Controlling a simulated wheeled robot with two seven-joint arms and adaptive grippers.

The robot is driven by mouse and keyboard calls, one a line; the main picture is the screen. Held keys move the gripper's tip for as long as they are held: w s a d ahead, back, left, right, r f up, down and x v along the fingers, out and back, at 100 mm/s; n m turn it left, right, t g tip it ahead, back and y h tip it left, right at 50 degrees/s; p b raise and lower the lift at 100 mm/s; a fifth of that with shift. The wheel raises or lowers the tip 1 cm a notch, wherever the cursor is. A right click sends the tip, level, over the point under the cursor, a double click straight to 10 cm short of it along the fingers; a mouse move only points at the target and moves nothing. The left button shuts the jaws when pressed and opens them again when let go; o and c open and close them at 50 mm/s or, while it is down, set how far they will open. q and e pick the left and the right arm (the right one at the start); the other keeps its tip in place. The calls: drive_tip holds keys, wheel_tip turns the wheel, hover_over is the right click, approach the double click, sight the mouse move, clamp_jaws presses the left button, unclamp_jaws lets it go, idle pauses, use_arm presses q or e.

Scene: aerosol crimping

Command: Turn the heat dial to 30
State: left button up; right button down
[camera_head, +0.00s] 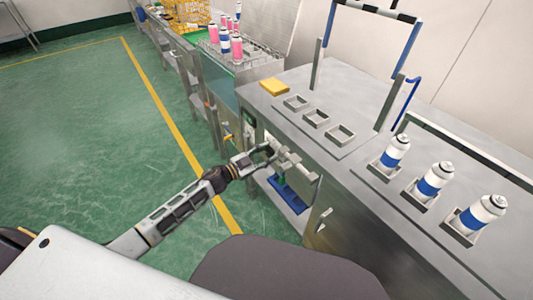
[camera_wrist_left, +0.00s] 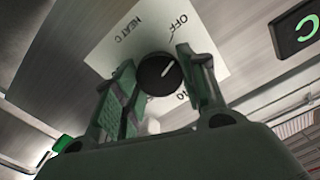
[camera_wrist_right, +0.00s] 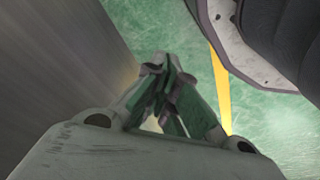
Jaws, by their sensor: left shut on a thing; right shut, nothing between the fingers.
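The heat dial (camera_wrist_left: 158,73) is a round black knob with a white pointer line, set on a white label plate (camera_wrist_left: 120,48) on the metal front. The pointer aims up and right, toward the side of the OFF lettering. Another label lower right is partly hidden by a finger, so I cannot read it fully. My left gripper (camera_wrist_left: 158,66) is shut on the dial, one finger on each side. In the head view the left gripper (camera_head: 268,154) reaches the machine's front; the dial is hidden there. My right gripper (camera_wrist_right: 160,63) is shut and empty, above the floor.
A dark display with green characters (camera_wrist_left: 298,28) is right of the plate. White-and-blue cans (camera_head: 436,179) stand in holders on the machine's top (camera_head: 340,185). Pink cans (camera_head: 237,47) stand farther back. A blue piece (camera_head: 287,194) sits below the left gripper. Green floor is open at left.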

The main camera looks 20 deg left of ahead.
use_arm(q)
drive_tip(key=shift+m, duration=1.4)
drive_tip(key=m, duration=0.2)
drive_tip(key=shift+m, duration=0.4)
drive_tip(key=shift+f+m, duration=0.1)
drive_tip(key=shift+m, duration=0.6)
drive_tip(key=shift+s+m, duration=0.1)
drive_tip(key=shift+m, duration=0.9)
use_arm(e)
drive_tip(key=shift+d+f, duration=0.15)
drive_tip(key=shift+d, duration=0.05)
drive_tip(key=shift+s, duration=0.2)
use_arm(q)
drive_tip(key=o, duration=1)
